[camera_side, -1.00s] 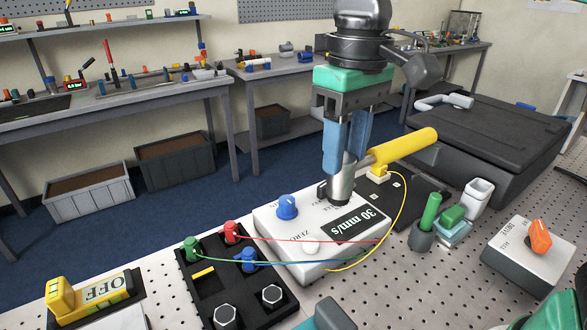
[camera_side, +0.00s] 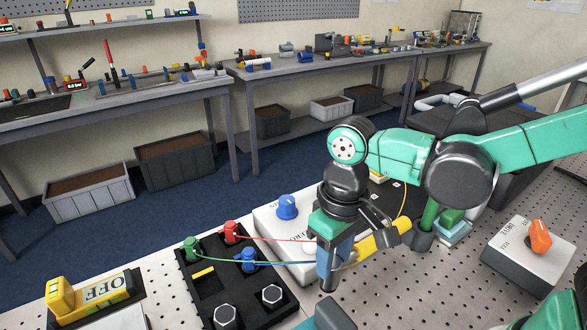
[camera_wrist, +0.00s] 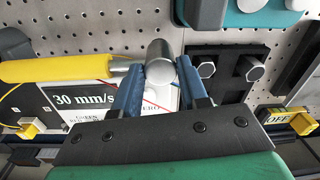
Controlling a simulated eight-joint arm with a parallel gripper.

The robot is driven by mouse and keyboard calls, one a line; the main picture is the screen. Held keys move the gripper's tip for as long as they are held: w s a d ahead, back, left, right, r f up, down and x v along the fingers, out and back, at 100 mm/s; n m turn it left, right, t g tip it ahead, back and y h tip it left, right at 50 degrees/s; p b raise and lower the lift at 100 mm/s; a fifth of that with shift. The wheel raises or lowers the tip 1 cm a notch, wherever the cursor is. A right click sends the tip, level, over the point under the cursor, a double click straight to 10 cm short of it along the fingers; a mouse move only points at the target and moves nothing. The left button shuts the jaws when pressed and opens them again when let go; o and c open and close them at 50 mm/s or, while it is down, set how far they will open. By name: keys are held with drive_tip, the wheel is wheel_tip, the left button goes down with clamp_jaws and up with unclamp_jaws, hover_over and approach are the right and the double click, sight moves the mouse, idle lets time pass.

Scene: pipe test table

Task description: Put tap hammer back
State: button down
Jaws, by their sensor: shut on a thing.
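The tap hammer has a yellow handle (camera_side: 385,238) and a cylindrical steel head (camera_side: 328,284). My gripper (camera_side: 329,268) is shut on it near the head, with the blue fingers pointing down in the side view. The handle reaches out to the right there. In the wrist view the steel head (camera_wrist: 161,58) shows between and beyond the fingertips of my gripper (camera_wrist: 160,84), and the handle (camera_wrist: 60,68) extends left. The hammer is in front of the white 30 mm/s box (camera_side: 270,228); its height above the table cannot be told.
A black tray (camera_side: 205,297) with bolts and coloured plugs lies left of the hammer. Thin wires run from the plugs toward the hammer area. A teal object (camera_side: 330,316) is at the bottom edge. A white box with an orange knob (camera_side: 540,236) stands right. Perforated table (camera_side: 440,295) is bare between.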

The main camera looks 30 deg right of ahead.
drive_tip(key=shift+f, duration=1.9)
drive_tip(key=shift+c, duration=2.3)
unclamp_jaws()
drive_tip(key=r, duration=1.1)
drive_tip(key=shift+d+r, duration=0.2)
drive_tip(key=shift+r, duration=0.1)
drive_tip(key=shift+d+r, duration=0.1)
drive_tip(key=shift+d, duration=0.15)
drive_tip(key=d+f+t, duration=0.1)
drive_tip(key=d+t, duration=0.1)
drive_tip(key=d, duration=0.1)
drive_tip(key=d+f+m+t, duration=0.1)
drive_tip(key=d+t, duration=0.1)
drive_tip(key=d, duration=0.1)
drive_tip(key=w+d+f+t, duration=0.1)
drive_tip(key=d+t, duration=0.2)
drive_tip(key=d, duration=0.1)
drive_tip(key=shift+w+d+f+m, duration=0.1)
drive_tip(key=shift+m, duration=0.3)
